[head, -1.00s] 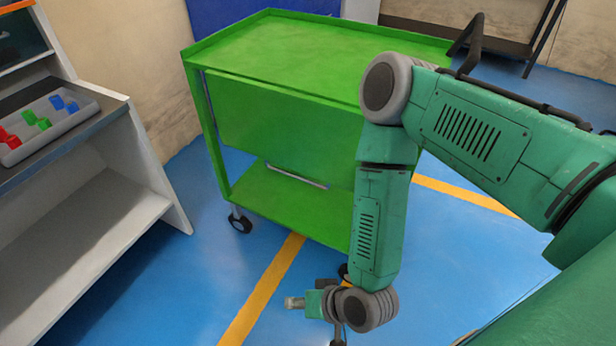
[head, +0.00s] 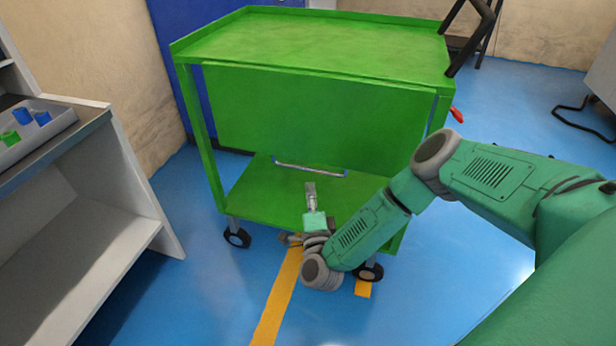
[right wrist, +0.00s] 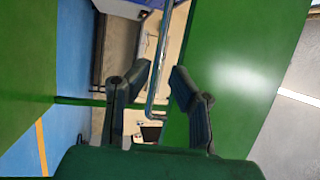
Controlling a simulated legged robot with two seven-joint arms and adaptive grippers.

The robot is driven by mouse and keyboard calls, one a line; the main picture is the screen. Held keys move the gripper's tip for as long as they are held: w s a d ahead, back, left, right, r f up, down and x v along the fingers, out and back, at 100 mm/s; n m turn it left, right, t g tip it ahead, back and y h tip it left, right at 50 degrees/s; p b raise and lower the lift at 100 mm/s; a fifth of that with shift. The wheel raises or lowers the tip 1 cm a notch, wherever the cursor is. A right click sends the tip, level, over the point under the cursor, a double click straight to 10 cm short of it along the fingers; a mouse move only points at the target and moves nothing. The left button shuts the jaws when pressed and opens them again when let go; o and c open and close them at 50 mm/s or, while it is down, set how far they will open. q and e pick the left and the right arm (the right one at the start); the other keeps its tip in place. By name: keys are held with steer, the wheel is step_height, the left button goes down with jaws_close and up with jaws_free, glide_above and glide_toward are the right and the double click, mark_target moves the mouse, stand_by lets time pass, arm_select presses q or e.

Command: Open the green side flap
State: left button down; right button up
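The green side flap (head: 300,118) hangs down upright on the near side of the green cart (head: 330,40). A thin metal handle (head: 318,171) runs along its lower edge. My right gripper (head: 311,187) points up toward the handle and appears just below it in the head view. In the right wrist view, my right gripper (right wrist: 159,78) is open, with its two fingers apart. The handle (right wrist: 158,62) shows in the gap between them, and the flap (right wrist: 238,70) fills the right side. I cannot tell whether a finger touches the handle. My left gripper is not in view.
The cart's lower shelf (head: 250,190) lies below the flap, and it stands on casters (head: 237,238). A white workbench (head: 105,215) with a grey tray (head: 45,140) of colored blocks is at the left. Blue floor (head: 190,290) is open before the cart.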

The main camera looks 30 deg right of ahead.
mark_target(310, 171)
steer(key=x, duration=0.3)
steer(key=b+x, duration=0.1)
steer(key=x, duration=0.3)
steer(key=shift+s+d+f+b, duration=0.15)
steer(key=shift+s+d+b, duration=0.05)
steer(key=shift+d+b, duration=0.1)
steer(key=shift+w+d, duration=0.1)
steer(key=shift+w, duration=0.05)
steer(key=shift+a+r, duration=0.2)
steer(key=shift+a, duration=0.15)
jaws_close()
